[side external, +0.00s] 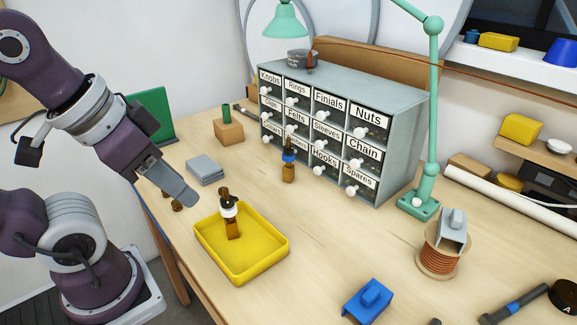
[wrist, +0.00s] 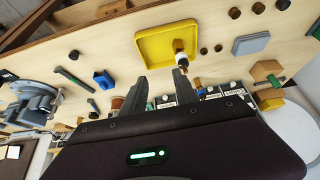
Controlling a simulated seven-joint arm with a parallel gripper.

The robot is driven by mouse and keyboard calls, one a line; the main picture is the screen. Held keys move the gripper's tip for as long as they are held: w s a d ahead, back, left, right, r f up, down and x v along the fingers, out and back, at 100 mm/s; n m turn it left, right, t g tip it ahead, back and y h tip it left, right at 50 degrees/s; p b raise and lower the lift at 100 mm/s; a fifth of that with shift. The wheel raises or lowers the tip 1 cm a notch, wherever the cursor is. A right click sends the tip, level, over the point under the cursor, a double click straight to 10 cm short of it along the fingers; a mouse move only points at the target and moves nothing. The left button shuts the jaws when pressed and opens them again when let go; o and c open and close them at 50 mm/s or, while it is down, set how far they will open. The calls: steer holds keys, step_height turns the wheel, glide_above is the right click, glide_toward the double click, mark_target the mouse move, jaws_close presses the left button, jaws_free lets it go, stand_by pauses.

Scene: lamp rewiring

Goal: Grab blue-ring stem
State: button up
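The blue-ring stem (side external: 288,172), a brown brass-like piece with a blue band and dark top, stands upright on the table in front of the drawer cabinet. In the wrist view a small blue-banded piece (wrist: 201,91) beside the right finger looks like it, partly cut off by my gripper body. My gripper (side external: 190,197) is left of the stem in the side view, apart from it. In the wrist view its two fingers (wrist: 160,78) are spread with nothing held between them. A similar white-ring stem (side external: 231,218) stands in the yellow tray (side external: 277,262).
The labelled drawer cabinet (side external: 408,105) stands behind the blue-ring stem. Grey folded pads (side external: 205,170) and a wooden block (side external: 228,132) lie left of it. A green lamp (side external: 432,150), wire spool (side external: 438,260) and blue block (side external: 367,302) are right.

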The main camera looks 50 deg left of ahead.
steer(key=w+a+f+t+y, duration=0.1)
steer(key=w+a, duration=0.2)
steer(key=w, duration=0.4)
steer(key=w+a+f+t+y, duration=0.1)
steer(key=w+a, duration=0.3)
steer(key=w, duration=0.4)
steer(key=t+h, duration=0.2)
steer(key=t, duration=0.4)
glide_above(288, 160)
steer(key=s+a, duration=0.1)
steer(key=s, duration=0.1)
step_height(288, 160, down, 7)
steer(key=x, duration=0.6)
steer(key=shift+w+f, duration=0.2)
steer(key=shift+f, duration=0.05)
steer(key=shift+a, duration=0.1)
jaws_close()
steer(key=shift+r, duration=0.1)
